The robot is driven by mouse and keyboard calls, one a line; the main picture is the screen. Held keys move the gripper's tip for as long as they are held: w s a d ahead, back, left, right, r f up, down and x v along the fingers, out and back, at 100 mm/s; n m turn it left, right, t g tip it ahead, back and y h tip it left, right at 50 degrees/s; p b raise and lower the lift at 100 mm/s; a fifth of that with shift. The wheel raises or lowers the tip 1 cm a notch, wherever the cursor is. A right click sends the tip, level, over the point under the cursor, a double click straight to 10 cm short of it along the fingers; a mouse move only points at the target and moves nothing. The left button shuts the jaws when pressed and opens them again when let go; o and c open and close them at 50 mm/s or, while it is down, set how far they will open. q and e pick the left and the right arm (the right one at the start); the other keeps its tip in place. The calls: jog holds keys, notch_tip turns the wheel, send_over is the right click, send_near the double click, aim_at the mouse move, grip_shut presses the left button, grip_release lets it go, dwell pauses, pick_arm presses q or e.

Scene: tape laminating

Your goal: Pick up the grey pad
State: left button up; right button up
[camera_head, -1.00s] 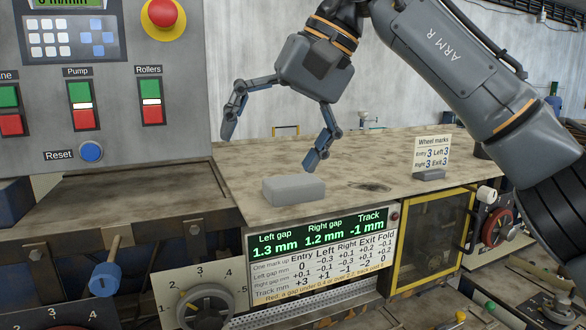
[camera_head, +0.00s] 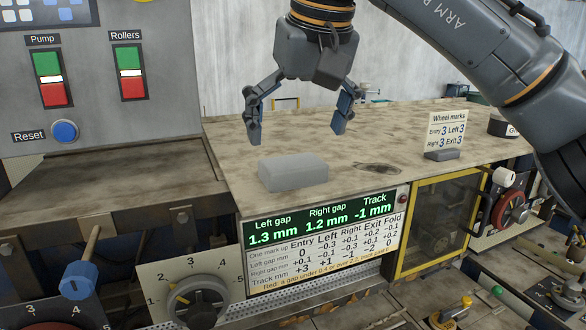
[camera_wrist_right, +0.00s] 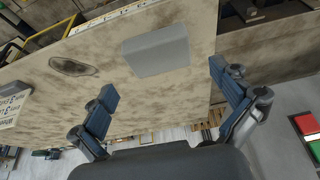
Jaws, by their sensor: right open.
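The grey pad (camera_head: 293,172) is a light grey block lying on the worn bench top (camera_head: 235,150), near its front edge above the display. My right gripper (camera_head: 298,136) is open and empty above and behind the pad, with its fingers spread and pointing down. In the right wrist view the pad (camera_wrist_right: 157,51) shows ahead of the open right gripper (camera_wrist_right: 167,85), between the lines of its two fingers and apart from them. The left gripper is not in view.
A green gap display (camera_head: 321,219) sits below the bench edge. A wheel-marks card (camera_head: 446,135) stands to the right on the bench. A control panel (camera_head: 90,70) rises at the left. A dark round object (camera_head: 503,127) stands at the bench's right. The bench around the pad is clear.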

aim_at(293, 162)
jog(key=p+x, duration=0.1)
jog(key=x, duration=0.3)
jog(key=shift+f+p, duration=0.15)
jog(key=shift+p, duration=0.2)
jog(key=shift+w+f, duration=0.2)
jog(key=shift+w, duration=0.05)
jog(key=shift+s, duration=0.2)
jog(key=c, duration=1)
jog(key=shift+r, duration=0.1)
